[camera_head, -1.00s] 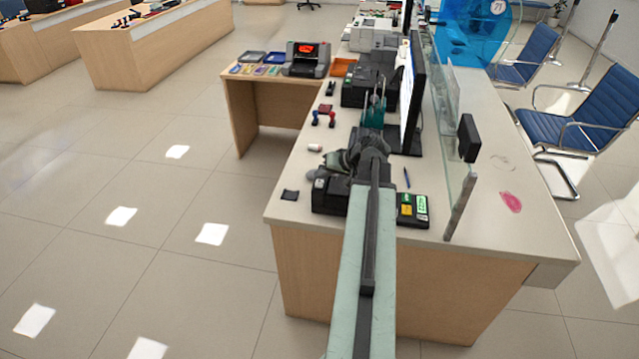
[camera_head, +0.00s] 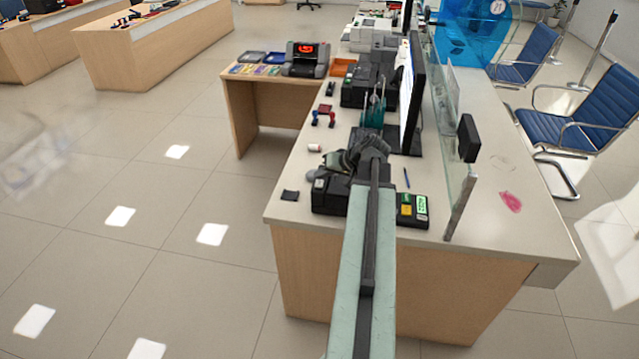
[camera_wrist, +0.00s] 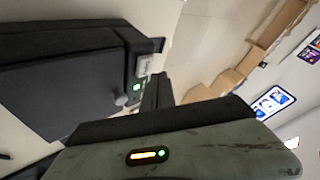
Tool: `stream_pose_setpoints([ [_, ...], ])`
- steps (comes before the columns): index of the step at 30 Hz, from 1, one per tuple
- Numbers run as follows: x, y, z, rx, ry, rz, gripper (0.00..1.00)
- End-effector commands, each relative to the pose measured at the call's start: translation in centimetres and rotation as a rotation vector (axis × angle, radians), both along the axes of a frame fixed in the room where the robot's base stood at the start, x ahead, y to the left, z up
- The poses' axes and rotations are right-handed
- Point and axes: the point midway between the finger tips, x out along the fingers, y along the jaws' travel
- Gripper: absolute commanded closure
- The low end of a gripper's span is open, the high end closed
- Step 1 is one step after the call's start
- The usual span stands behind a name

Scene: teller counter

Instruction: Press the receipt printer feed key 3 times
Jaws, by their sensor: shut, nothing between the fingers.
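The receipt printer, as I take it, is a black box (camera_head: 330,199) at the near left of the counter, partly hidden by my arm. In the wrist view a black housing (camera_wrist: 65,85) fills the left. Its end face carries a green light (camera_wrist: 136,87), a small pale part (camera_wrist: 145,65) and a grey round part (camera_wrist: 122,101). I cannot tell for sure which is the feed key. My gripper (camera_wrist: 157,92) is shut and empty, its dark fingers beside that face. Contact cannot be made out. In the head view my gripper (camera_head: 343,161) is just above the box's far side.
A keypad terminal (camera_head: 412,210) and a blue pen (camera_head: 407,178) lie right of my arm. A monitor (camera_head: 411,95) and glass screen (camera_head: 460,190) stand beyond. Stamps (camera_head: 323,119) and a small black pad (camera_head: 290,195) are on the left. The floor at left is open.

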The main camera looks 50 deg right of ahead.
Motion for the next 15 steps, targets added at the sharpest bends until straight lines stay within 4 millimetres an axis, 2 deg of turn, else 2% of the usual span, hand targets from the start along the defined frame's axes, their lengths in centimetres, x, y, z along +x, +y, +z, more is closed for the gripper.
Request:
stream_pose_setpoints([
  [9,0.00,0.01,-0.07,0.000,0.000,0.000,1.00],
  [15,-0.02,0.01,-0.87,0.000,0.000,0.000,1.00],
])
